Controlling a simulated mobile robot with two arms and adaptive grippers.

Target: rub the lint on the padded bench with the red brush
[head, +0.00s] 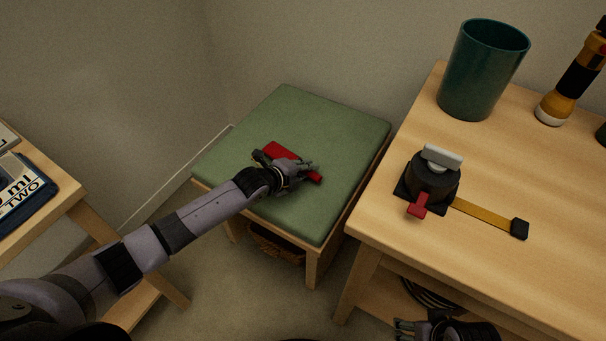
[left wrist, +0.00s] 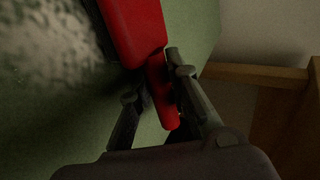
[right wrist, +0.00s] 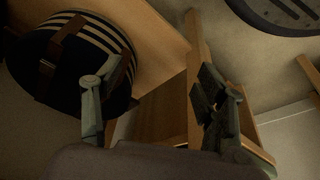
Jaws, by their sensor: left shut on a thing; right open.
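The padded bench (head: 299,115) has a green cushion and stands in the middle of the head view. The red brush (head: 279,151) is low over or on the cushion; I cannot tell if it touches. My left gripper (head: 307,173) is shut on its handle, which shows between the fingers in the left wrist view (left wrist: 163,92). The lint (left wrist: 55,50) is a pale speckled patch on the cushion, left of the brush head in the left wrist view; in the head view I cannot make it out. My right gripper (right wrist: 155,110) is open and empty, low by the right table.
The right wooden table (head: 400,234) holds a teal cup (head: 484,68), a flashlight (head: 572,80) and a black tape-like device (head: 432,180) with a yellow strip. A left table (head: 60,200) holds a book (head: 22,190). A dark striped round thing (right wrist: 75,65) is close to my right gripper.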

